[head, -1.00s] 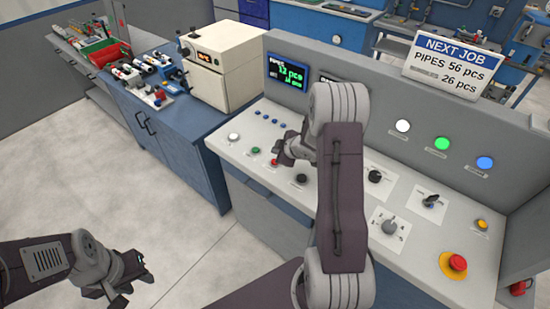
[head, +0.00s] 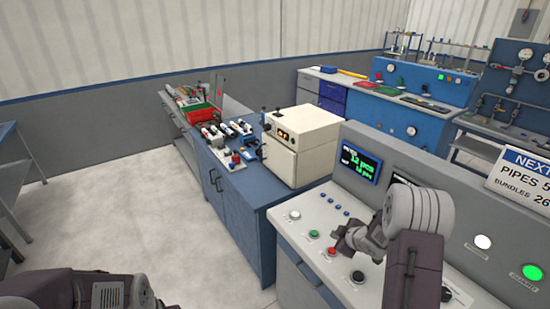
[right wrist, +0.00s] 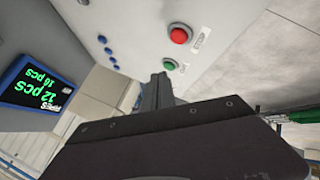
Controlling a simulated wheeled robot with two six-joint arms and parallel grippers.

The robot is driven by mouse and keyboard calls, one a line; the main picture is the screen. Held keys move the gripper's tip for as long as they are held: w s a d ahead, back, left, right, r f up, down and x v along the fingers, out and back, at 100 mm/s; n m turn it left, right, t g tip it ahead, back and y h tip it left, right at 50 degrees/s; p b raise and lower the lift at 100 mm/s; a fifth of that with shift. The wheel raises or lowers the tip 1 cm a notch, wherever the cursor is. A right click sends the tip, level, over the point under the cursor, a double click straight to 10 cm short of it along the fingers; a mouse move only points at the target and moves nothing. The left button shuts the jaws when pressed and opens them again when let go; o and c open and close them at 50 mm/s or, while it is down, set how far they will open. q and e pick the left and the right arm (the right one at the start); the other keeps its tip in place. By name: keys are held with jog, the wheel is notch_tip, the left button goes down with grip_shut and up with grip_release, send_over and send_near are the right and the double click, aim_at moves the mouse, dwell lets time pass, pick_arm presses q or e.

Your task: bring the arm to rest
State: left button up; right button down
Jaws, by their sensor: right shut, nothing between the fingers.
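My right gripper (head: 343,241) is over the sloped control panel (head: 322,266), close to its red button (head: 331,251). It is shut and holds nothing. In the right wrist view its dark fingertips (right wrist: 158,84) are together, near the green button (right wrist: 169,64), with the red button (right wrist: 180,35) beyond. I cannot tell whether the fingers touch the panel. My left arm shows only in part at the bottom left of the head view; its gripper is out of the picture.
The panel's display (head: 360,163) reads 12 pcs. Left of the panel stands a blue cabinet (head: 240,215) with a cream box (head: 300,140) and small parts on top. A NEXT JOB sign (head: 520,178) is at the right. Open grey floor (head: 130,200) lies left.

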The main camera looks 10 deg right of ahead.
jog(key=s+a+r, duration=0.1)
jog(key=a+r, duration=1)
jog(key=a, duration=0.2)
jog(key=s+f+m+g, duration=0.2)
jog(key=s+m, duration=0.1)
jog(key=s, duration=0.5)
jog(key=s+a+f+m+g, duration=0.1)
jog(key=s+f+m+g, duration=0.1)
jog(key=s, duration=0.6)
jog(key=s+a+f+m+g, duration=0.1)
jog(key=s+f+m+g, duration=0.2)
jog(key=s, duration=0.4)
jog(key=shift+s+m+g+h, duration=0.3)
jog(key=shift+s+m+g, duration=0.15)
jog(key=shift+m, duration=0.75)
